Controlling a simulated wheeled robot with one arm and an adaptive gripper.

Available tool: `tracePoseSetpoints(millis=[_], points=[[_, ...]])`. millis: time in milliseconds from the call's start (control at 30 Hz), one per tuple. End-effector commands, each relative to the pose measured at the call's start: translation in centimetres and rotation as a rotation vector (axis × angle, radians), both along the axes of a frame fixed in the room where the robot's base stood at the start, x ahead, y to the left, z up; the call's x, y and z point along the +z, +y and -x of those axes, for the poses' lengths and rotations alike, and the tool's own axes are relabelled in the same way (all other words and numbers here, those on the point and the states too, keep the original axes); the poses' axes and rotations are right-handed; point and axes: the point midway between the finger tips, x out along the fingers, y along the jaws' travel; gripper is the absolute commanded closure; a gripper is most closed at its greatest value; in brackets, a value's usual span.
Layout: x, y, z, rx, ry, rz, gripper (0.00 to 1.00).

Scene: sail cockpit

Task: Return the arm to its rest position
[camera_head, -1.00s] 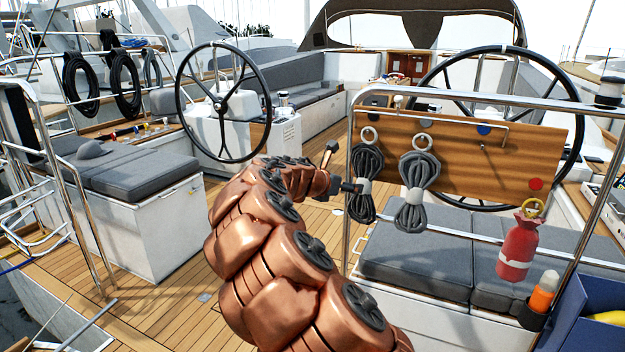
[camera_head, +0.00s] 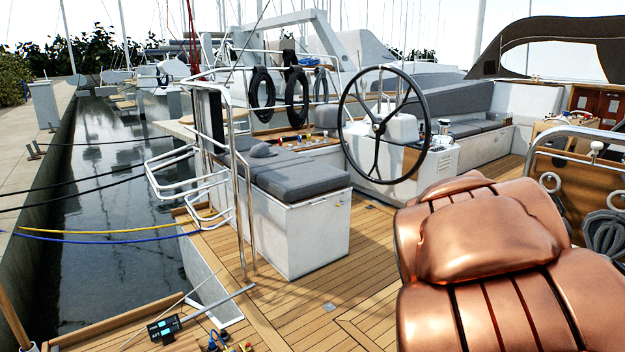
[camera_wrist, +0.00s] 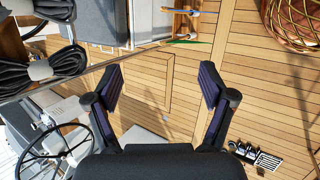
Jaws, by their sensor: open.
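My gripper (camera_wrist: 162,95) shows in the wrist view with its two dark fingers spread wide apart and nothing between them. Teak deck planks (camera_wrist: 150,75) lie below it.
Coiled dark ropes (camera_wrist: 45,65) hang at the wrist view's left, and a woven basket (camera_wrist: 296,22) is at top right. In the head view a steering wheel (camera_head: 345,125), a grey-cushioned seat (camera_head: 290,175) and steel rails stand around open deck (camera_head: 355,260). Water (camera_head: 100,200) lies left.

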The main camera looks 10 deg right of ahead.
Motion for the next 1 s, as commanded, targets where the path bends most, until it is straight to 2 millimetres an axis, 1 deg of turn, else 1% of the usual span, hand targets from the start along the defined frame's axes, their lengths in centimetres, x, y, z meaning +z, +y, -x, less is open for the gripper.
tracePoseSetpoints(millis=[33, 67, 100, 167, 200, 267, 300, 400, 500, 600, 700, 1000], points=[[-0.8, 2.3, 1.3, -0.044, -0.036, -0.062, 0.18], [-1.5, 3.6, 2.2, -0.079, -0.048, -0.101, 0.18], [-2.4, 5.4, 3.4, -0.124, -0.061, -0.153, 0.18], [-3.4, 8.1, 5.1, -0.186, -0.082, -0.227, 0.18], [-4.2, 9.9, 6.3, -0.229, -0.084, -0.276, 0.18], [-5.3, 12.7, 8.3, -0.288, -0.079, -0.345, 0.18], [-5.9, 14.4, 9.6, -0.326, -0.075, -0.386, 0.18], [-7.2, 18.2, 12.8, -0.404, -0.043, -0.468, 0.18], [-8.0, 20.9, 15.4, -0.462, -0.005, -0.518, 0.18], [-8.5, 22.6, 17.1, -0.497, 0.022, -0.546, 0.18], [-8.6, 23.3, 17.9, -0.514, 0.032, -0.556, 0.18], [-8.6, 23.3, 18.0, -0.519, 0.034, -0.556, 0.18]])
